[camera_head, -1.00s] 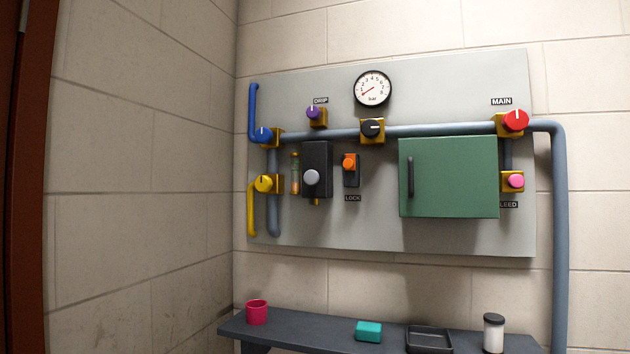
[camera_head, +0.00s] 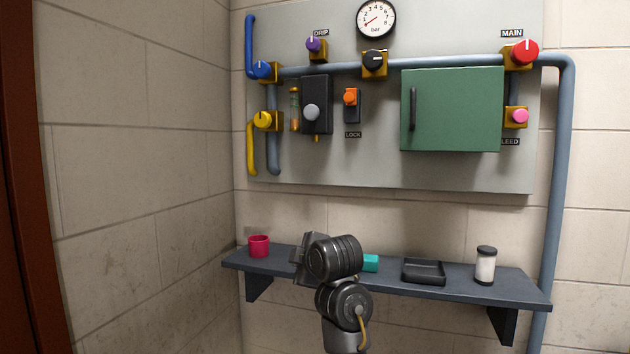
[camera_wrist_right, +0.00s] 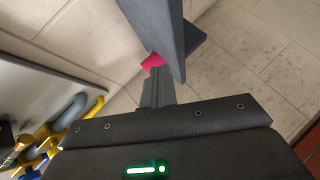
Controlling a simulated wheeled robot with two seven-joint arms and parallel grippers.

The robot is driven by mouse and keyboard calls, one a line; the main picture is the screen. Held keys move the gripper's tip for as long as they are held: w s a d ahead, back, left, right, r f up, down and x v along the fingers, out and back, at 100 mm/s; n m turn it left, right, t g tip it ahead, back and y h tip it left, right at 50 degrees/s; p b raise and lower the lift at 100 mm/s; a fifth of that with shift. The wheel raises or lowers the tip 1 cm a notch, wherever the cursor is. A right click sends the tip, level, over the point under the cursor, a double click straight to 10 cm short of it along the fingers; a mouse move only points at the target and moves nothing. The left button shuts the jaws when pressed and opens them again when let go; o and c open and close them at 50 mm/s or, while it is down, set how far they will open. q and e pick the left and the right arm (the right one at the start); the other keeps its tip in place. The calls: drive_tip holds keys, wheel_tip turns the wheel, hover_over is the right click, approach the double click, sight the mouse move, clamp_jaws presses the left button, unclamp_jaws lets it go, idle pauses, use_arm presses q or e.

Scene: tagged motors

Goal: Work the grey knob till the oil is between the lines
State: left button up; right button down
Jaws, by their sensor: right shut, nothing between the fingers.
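The grey knob (camera_head: 311,113) sits on a black box (camera_head: 322,92) mounted on the wall panel. A narrow sight glass (camera_head: 294,112) is just left of the box and shows some amber; its oil level and lines are too small to read. My left gripper is not in view.
Near the knob are a yellow knob (camera_head: 262,119) and an orange LOCK knob (camera_head: 350,97). A green cabinet (camera_head: 455,110) is further right.

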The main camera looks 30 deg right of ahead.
drive_tip(key=s+d+r+n+t, duration=0.1)
drive_tip(key=s+r, duration=0.2)
drive_tip(key=r, duration=0.8)
drive_tip(key=s+r+n+t, duration=0.2)
drive_tip(key=s+r, duration=0.1)
drive_tip(key=r, duration=0.9)
drive_tip(key=s+d+r+n+t, duration=0.1)
drive_tip(key=s+r+n, duration=0.1)
drive_tip(key=r, duration=0.9)
drive_tip(key=shift+s+d+r+t, duration=0.35)
drive_tip(key=shift+s+r+t, duration=0.05)
drive_tip(key=shift+s, duration=0.1)
